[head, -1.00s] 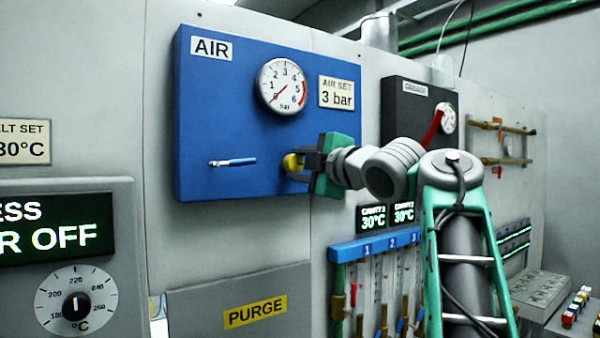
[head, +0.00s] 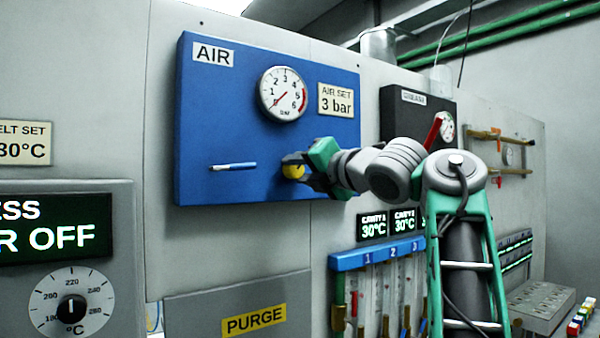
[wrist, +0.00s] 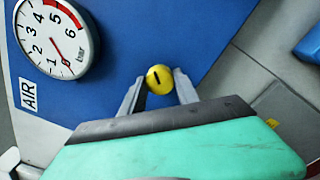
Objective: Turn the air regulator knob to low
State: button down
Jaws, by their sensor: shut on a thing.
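The yellow air regulator knob (head: 293,172) sticks out from the lower right of the blue AIR panel (head: 215,115). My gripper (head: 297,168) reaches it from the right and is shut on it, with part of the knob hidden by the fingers. In the wrist view the knob (wrist: 159,80) sits between the two fingertips (wrist: 160,87), with a short dark mark on its face. The round pressure gauge (head: 283,94) is above, its red needle pointing to the lower left, near the low end. A sign (head: 338,99) reads AIR SET 3 bar.
A dark panel with a red lever (head: 433,131) is to the right. Flow tubes under a blue rail (head: 375,252) stand below. A dial box (head: 70,305) is at the lower left.

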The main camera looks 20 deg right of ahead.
jog(key=n, duration=0.3)
jog(key=shift+n, duration=0.4)
jog(key=n, duration=0.4)
dwell(0.3)
jog(key=c, duration=0.9)
grip_release()
jog(key=b+v, duration=0.1)
jog(key=v, duration=0.6)
jog(key=shift+s, duration=0.4)
